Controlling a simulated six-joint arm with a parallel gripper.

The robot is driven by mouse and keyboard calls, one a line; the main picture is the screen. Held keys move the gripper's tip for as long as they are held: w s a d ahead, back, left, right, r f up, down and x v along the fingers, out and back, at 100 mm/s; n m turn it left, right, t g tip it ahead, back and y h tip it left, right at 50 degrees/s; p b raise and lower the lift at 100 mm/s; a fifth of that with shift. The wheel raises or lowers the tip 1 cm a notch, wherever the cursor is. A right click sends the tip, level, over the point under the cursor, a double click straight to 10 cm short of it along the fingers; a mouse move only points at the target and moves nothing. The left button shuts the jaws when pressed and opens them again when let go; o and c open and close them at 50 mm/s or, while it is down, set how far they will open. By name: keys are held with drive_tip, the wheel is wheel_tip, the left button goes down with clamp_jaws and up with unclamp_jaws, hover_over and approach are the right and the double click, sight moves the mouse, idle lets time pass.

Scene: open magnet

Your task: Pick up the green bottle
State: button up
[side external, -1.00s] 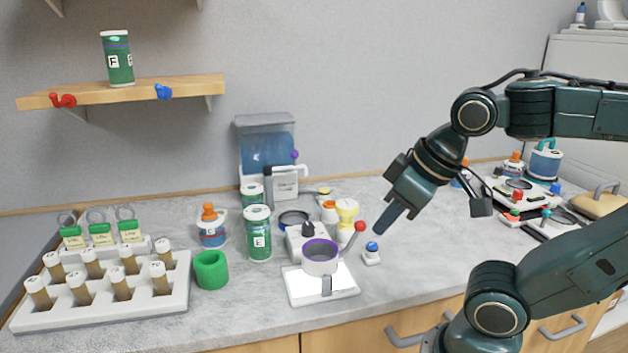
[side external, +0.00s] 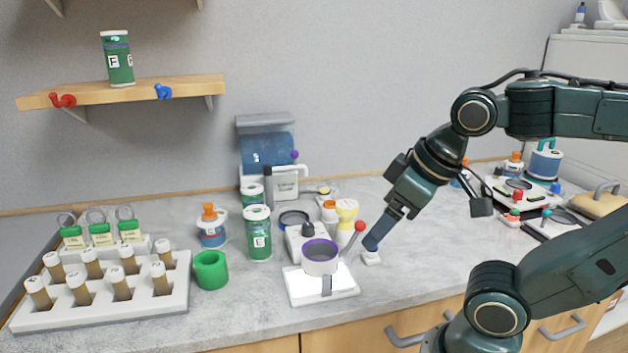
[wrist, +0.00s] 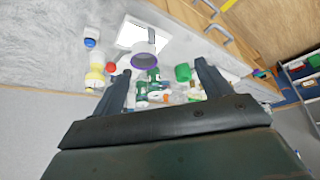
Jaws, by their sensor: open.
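A green bottle with a white lid (side external: 258,234) stands upright on the counter, left of the white scale. A second green bottle (side external: 252,194) stands partly hidden behind it. A third (side external: 116,58) stands on the wall shelf. My gripper (side external: 371,244) is right of the scale, apart from all three bottles, its tip overlapping a small blue-topped white item in this view. In the wrist view, my gripper's fingers (wrist: 163,82) are spread wide and empty. Green bottles (wrist: 146,57) show between them, farther off.
The white scale (side external: 322,290) carries a purple-rimmed cup (side external: 320,258) between my gripper and the front bottle. A red-tipped lever (side external: 358,229) rises close to my gripper. A green ring (side external: 211,270) and a vial rack (side external: 100,308) stand left. The front counter right of the scale is clear.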

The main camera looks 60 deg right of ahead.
drive_tip(key=w+d+r+n+g+y, duration=0.1)
drive_tip(key=w+r+n, duration=0.1)
drive_tip(key=w, duration=0.5)
drive_tip(key=w+d+r+n, duration=0.1)
drive_tip(key=w+r+n, duration=0.1)
drive_tip(key=w, duration=0.5)
drive_tip(key=n+g+y, duration=0.1)
drive_tip(key=n+y, duration=0.1)
drive_tip(key=n, duration=0.2)
approach(259, 210)
drive_tip(key=shift+r, duration=0.15)
drive_tip(key=shift+a, duration=0.1)
drive_tip(key=shift+x, duration=4.25)
